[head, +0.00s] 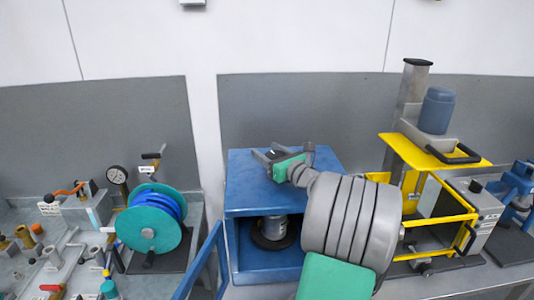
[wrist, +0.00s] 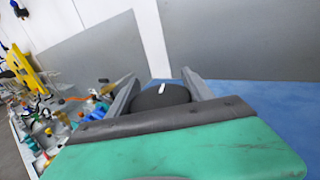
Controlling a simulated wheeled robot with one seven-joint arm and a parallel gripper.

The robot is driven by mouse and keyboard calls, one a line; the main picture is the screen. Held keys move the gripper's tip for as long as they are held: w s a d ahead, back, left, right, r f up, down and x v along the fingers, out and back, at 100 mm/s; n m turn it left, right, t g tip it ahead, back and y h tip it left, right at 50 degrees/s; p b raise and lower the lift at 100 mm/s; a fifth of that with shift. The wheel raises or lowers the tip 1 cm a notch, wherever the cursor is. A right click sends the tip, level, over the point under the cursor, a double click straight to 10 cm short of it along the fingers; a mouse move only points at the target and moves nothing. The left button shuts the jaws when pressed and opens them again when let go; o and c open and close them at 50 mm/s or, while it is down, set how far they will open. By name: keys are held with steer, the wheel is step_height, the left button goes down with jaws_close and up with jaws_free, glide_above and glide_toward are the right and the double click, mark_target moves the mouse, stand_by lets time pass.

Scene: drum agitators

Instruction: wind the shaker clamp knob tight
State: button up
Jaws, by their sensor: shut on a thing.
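The blue shaker cabinet (head: 238,170) stands on the bench in the middle of the head view, with its front open. A grey metal can (head: 273,228) stands inside it on a dark round base. My gripper (head: 268,155) is at the top of the cabinet, shut on the clamp knob. In the wrist view the black round knob (wrist: 158,99), with a white pointer mark on top, sits between the two grey fingers of my gripper (wrist: 160,90). In the head view the fingers and arm mostly hide the knob.
A blue door (head: 207,262) stands open at the cabinet's left front. A teal hose reel (head: 150,229) is to the left. A yellow-framed machine (head: 435,150) with a blue drum (head: 437,110) stands close on the right. A grey panel rises behind.

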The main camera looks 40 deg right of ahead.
steer(key=m+h, duration=0.1)
steer(key=m+g+h, duration=0.1)
steer(key=h, duration=0.1)
steer(key=m+h, duration=0.1)
steer(key=h, duration=0.1)
steer(key=shift+d+r+m, duration=0.15)
steer(key=shift+d+m, duration=0.15)
steer(key=shift+d, duration=0.1)
steer(key=shift+s+d+m+g+h, duration=0.2)
steer(key=shift+m+g+h, duration=0.25)
steer(key=shift+h, duration=0.3)
steer(key=shift+s+d+m+g+h, duration=0.15)
steer(key=shift+m+g+h, duration=0.3)
steer(key=shift+h, duration=0.3)
steer(key=shift+w, duration=0.1)
steer(key=o, duration=1.4)
steer(key=shift+c, duration=0.2)
steer(key=b+v, duration=0.2)
steer(key=v, duration=0.5)
steer(key=shift+s+a+b, duration=0.15)
steer(key=shift+s+b, duration=0.25)
